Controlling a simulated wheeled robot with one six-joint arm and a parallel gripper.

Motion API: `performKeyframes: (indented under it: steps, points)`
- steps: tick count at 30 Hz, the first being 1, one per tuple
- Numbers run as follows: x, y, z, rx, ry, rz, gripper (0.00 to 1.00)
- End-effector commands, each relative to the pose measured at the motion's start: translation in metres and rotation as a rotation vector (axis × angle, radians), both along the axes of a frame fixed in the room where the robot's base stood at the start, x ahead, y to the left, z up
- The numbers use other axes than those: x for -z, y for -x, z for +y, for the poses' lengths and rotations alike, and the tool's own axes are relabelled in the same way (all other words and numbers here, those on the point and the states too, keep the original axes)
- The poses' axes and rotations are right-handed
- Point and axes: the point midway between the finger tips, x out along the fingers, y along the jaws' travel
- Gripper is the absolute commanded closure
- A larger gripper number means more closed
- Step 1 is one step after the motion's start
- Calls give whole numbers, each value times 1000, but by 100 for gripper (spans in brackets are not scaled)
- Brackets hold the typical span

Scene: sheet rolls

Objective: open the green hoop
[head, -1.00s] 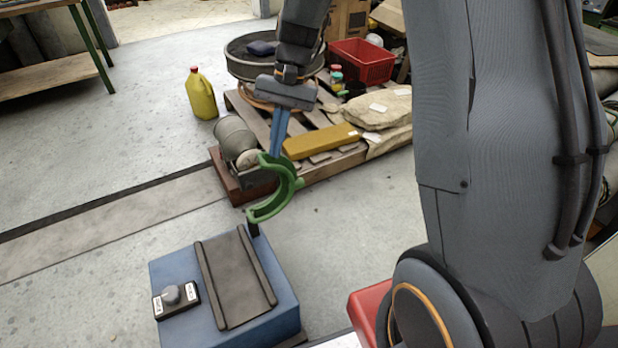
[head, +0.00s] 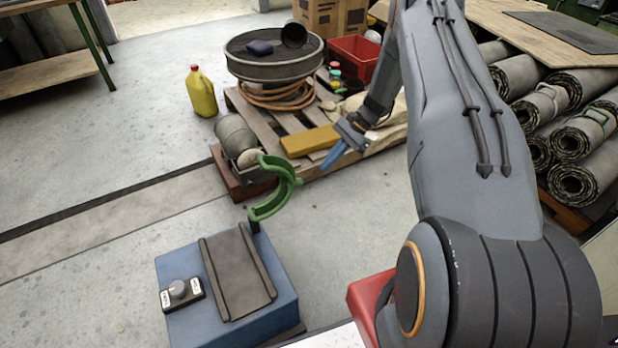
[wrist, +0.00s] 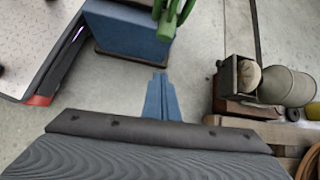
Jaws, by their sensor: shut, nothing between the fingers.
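The green hoop (head: 287,196) stands on a short dark post at the back corner of a blue box (head: 188,256). It shows as a curved, C-like band; I cannot tell for sure whether it is latched. In the wrist view, part of the hoop (wrist: 168,22) is at the top edge, cut off by the frame. My gripper (head: 327,168) has blue fingers pressed together, with nothing between them. It is to the right of the hoop in the head view and apart from it. The fingers (wrist: 158,76) point down the middle of the wrist view, over bare floor.
The blue box carries a grey trough (head: 237,272) and a knob panel (head: 181,291). A pallet with a yellow bar (head: 310,140) and sacks lies behind my gripper. Rolled sheets (head: 575,185) are stacked at right.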

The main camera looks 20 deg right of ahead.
Motion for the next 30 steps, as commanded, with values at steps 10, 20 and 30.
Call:
performKeyframes:
  steps: [10, 20, 30]
  points:
    - [34, 4, 27, 5, -4, 6, 100]
    - [76, 8, 67, 4, -3, 3, 100]
    - [44, 15, 82, 6, -2, 3, 100]
